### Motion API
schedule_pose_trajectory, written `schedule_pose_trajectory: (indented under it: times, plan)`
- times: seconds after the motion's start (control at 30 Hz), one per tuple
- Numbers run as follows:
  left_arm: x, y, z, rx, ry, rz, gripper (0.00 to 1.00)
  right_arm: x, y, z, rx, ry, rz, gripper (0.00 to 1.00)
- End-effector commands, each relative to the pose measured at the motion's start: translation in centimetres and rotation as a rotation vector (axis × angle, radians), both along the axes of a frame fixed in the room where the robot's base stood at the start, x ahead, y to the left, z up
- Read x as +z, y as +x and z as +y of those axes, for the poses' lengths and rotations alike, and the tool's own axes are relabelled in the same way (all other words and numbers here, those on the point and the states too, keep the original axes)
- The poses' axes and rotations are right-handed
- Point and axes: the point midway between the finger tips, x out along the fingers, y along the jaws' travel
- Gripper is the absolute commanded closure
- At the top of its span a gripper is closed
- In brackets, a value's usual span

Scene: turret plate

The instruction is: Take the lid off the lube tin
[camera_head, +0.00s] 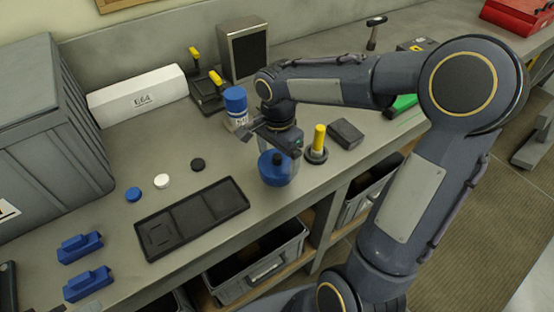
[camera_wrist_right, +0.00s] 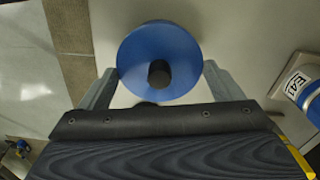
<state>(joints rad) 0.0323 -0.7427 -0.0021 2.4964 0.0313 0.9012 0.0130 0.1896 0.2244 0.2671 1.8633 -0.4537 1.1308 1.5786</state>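A round blue tin with a blue lid (camera_head: 273,170), which I take for the lube tin, stands on the workbench near its front edge. In the right wrist view its round blue lid (camera_wrist_right: 183,50) has a black knob in the middle. My right gripper (camera_head: 279,148) is directly above it, pointing down, and partly hides it. In the wrist view the two fingers of my right gripper (camera_wrist_right: 160,73) are spread, one on each side of the lid; whether they touch its rim I cannot tell. My left gripper is not in view.
A blue-capped labelled jar (camera_head: 236,101) stands behind the gripper. A yellow-handled tool on a round base (camera_head: 318,141) and a dark block (camera_head: 346,133) are close on the right. A black tray (camera_head: 192,218) and small discs (camera_head: 162,181) lie left. A grey bin (camera_head: 45,125) stands far left.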

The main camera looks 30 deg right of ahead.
Motion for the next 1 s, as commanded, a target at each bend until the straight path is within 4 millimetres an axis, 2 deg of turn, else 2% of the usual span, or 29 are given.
schedule_pose_trajectory:
  times: [0.03, 0.1, 0.43, 0.57, 0.67, 0.77, 0.93, 1.0]
  plan:
    - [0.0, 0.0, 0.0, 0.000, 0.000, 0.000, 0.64, 0.0, 0.0, 0.0, 0.000, 0.000, 0.000, 0.30]
    - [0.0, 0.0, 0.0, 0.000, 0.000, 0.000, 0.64, 0.0, 0.0, 0.0, 0.000, 0.000, 0.000, 0.36]
    - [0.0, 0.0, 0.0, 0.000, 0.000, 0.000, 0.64, 0.5, 0.0, 0.0, 0.000, -0.001, -0.001, 0.36]
    - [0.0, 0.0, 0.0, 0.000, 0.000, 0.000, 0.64, 1.8, 0.1, 0.0, 0.001, -0.002, -0.004, 0.36]
    - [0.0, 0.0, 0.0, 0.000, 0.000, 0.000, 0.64, 3.5, 0.0, 0.0, 0.000, 0.001, -0.006, 0.36]
    - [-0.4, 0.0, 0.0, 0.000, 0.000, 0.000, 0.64, 5.3, -1.8, 0.3, 0.000, -0.001, -0.008, 0.36]
    - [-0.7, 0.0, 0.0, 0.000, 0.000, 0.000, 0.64, 9.4, -5.2, 0.8, 0.001, 0.000, -0.009, 0.36]
    - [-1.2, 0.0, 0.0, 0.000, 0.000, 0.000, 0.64, 10.0, -7.1, 1.1, 0.001, -0.001, -0.009, 0.36]
